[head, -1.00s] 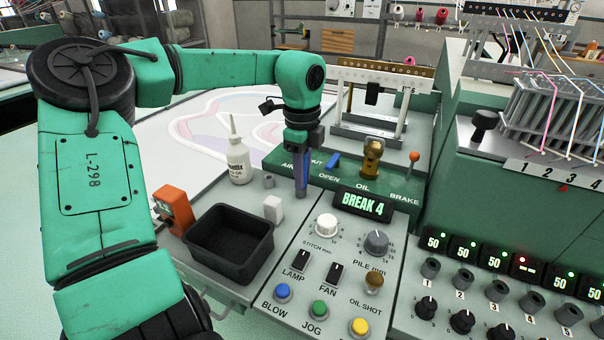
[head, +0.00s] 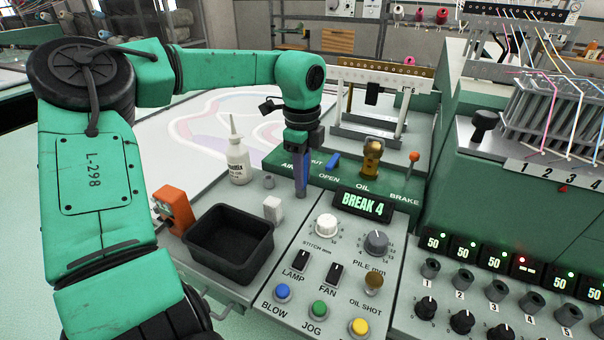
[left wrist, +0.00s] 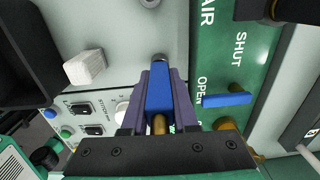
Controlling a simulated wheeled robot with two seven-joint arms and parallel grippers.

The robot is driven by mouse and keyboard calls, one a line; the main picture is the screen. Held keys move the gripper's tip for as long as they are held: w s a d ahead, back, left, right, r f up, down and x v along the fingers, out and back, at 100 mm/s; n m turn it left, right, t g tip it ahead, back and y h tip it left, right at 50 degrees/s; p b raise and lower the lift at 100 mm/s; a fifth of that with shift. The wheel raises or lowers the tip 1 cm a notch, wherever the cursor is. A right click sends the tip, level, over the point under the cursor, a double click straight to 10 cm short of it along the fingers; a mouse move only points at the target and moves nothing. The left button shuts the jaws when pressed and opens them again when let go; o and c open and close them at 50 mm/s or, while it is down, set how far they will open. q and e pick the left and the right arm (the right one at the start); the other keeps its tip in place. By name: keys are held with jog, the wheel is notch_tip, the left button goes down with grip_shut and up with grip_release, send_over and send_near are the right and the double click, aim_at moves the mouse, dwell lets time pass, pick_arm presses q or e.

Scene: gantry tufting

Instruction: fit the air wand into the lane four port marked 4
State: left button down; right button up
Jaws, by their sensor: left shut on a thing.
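My left gripper (head: 302,184) is upright over the grey panel, in front of the green valve plate, its tips close to the panel surface. In the left wrist view, its purple fingers (left wrist: 160,98) are shut on the blue air wand (left wrist: 159,92), which has a brass end. A grey round part shows at the wand's far end; I cannot tell whether it is a holder or the wand's own tip. The port marked 4 (head: 535,302) is a dark round socket in the numbered row at the right, apart from the wand. My right gripper is not in view.
A black tray (head: 229,243), an orange device (head: 174,208), a white bottle (head: 238,160) and a white block (head: 273,208) stand left of the gripper. Knobs and the BREAK 4 display (head: 362,204) lie between it and the ports. The fourth lane display (head: 526,265) shows red dashes.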

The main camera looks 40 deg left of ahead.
pick_arm(q)
jog(key=shift+w+a+r+p, duration=0.2)
jog(key=shift+a+r+p, duration=0.1)
jog(key=shift+p, duration=0.25)
jog(key=shift+r+p, duration=0.35)
jog(key=shift+r, duration=0.35)
jog(key=shift+w+a+r+p, duration=0.15)
jog(key=shift+a+r+p, duration=0.05)
jog(key=shift+r+p, duration=0.1)
jog(key=shift+d+r, duration=0.1)
jog(key=shift+d, duration=0.1)
